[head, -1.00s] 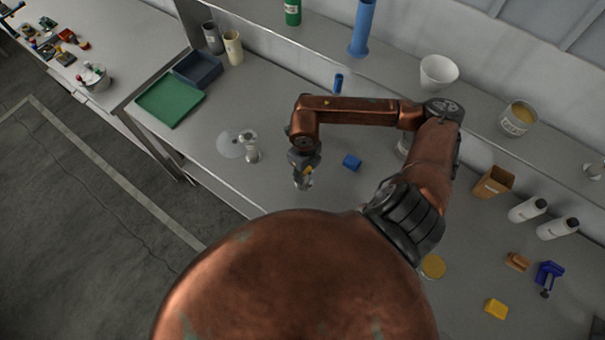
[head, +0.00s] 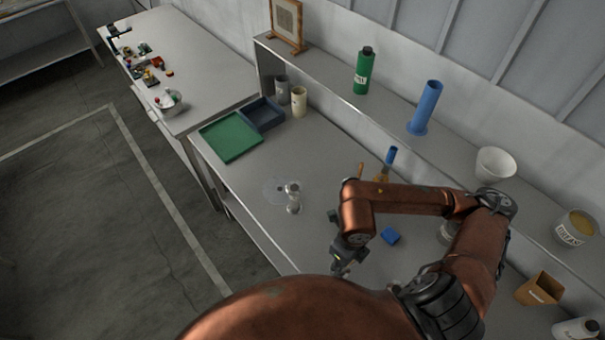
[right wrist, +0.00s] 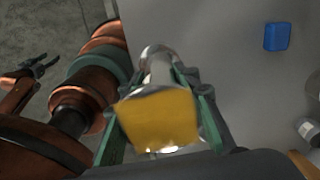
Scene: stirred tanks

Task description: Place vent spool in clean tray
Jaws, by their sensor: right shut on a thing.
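My right gripper (right wrist: 160,110) is shut on a shiny metal spool-like piece (right wrist: 160,70) with a yellow block-like end (right wrist: 158,118), apparently the vent spool. In the head view my right gripper (head: 340,266) hangs over the bench near its front edge, and the held piece is barely visible. A flat green tray (head: 230,138) lies at the bench's far left end, with a dark blue tray (head: 263,114) behind it. I see no label showing which is the clean tray. Both look empty. My left gripper (right wrist: 42,66) shows small at the left of the right wrist view, apparently open and empty.
A metal fitting (head: 293,198) stands beside a clear disc (head: 272,190) between my right gripper and the green tray. A blue block (head: 390,236) lies right of the arm. A shelf (head: 340,95) runs along the back.

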